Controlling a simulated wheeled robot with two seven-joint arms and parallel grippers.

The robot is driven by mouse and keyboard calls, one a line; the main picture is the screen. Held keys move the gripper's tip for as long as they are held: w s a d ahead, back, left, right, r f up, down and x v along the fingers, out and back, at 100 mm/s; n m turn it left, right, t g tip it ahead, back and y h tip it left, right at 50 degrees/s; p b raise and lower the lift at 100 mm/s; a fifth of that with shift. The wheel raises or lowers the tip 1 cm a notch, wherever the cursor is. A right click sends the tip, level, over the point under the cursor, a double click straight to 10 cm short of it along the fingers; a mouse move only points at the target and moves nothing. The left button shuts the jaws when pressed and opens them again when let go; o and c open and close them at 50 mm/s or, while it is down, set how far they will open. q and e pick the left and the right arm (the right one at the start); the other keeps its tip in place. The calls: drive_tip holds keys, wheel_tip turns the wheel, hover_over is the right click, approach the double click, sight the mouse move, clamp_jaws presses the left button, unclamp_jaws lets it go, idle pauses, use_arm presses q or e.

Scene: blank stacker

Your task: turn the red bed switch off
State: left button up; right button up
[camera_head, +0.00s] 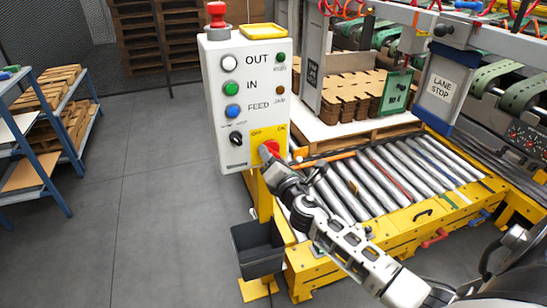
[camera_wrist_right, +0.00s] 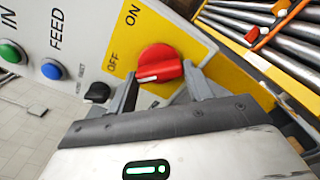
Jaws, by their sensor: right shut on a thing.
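The red bed switch (camera_head: 269,149) is a round knob on a yellow plate low on the white control box. In the right wrist view the knob (camera_wrist_right: 160,63) has a white mark pointing left, nearer the OFF label than the ON label. My right gripper (camera_head: 267,157) reaches it from the lower right in the head view. In the right wrist view its two fingers (camera_wrist_right: 163,82) stand on either side of the knob, shut on it. The head view hides part of the knob behind the gripper. My left gripper is not in view.
The white box (camera_head: 211,90) also carries OUT, IN and FEED buttons, a black selector (camera_head: 236,138) and a red mushroom button (camera_head: 216,14) on top. A grey bin (camera_head: 257,250) hangs below.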

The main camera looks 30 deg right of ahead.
idle(0.5)
drive_tip(key=o, duration=1)
drive_tip(key=b+v, duration=0.2)
drive_tip(key=v, duration=1.4)
drive_tip(key=shift+a, duration=0.1)
